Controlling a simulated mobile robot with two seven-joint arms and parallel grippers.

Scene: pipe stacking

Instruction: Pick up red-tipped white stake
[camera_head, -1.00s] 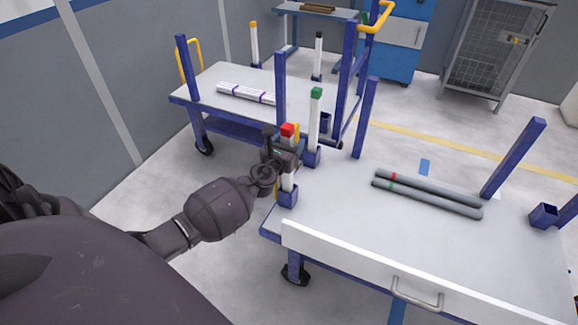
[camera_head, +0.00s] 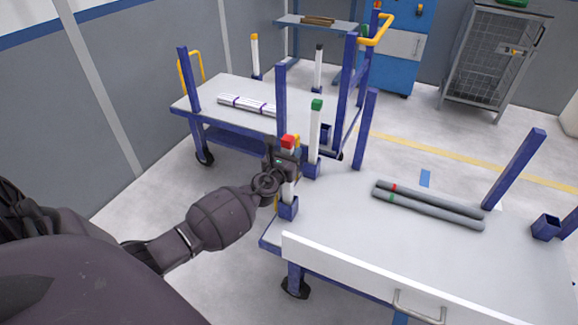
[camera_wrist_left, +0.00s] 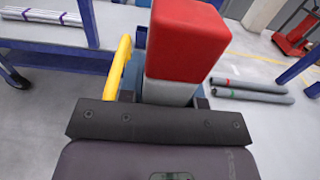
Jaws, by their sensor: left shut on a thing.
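The red-tipped white stake (camera_head: 288,143) stands upright at the near left corner of the front cart, its lower end at a blue socket (camera_head: 288,208). My left gripper (camera_head: 287,160) is shut on the stake below its red tip. In the left wrist view the red tip (camera_wrist_left: 187,40) rises just beyond the gripper's dark edge (camera_wrist_left: 160,122), which hides the lower stake. I cannot tell whether the stake's bottom is still seated in the socket. My right gripper is not in view.
A green-tipped white stake (camera_head: 315,135) stands close behind. Two grey pipes (camera_head: 430,204) lie on the front cart's top (camera_head: 390,255). A blue post (camera_head: 365,130) rises nearby. The rear cart (camera_head: 215,95) holds white pipes (camera_head: 247,105).

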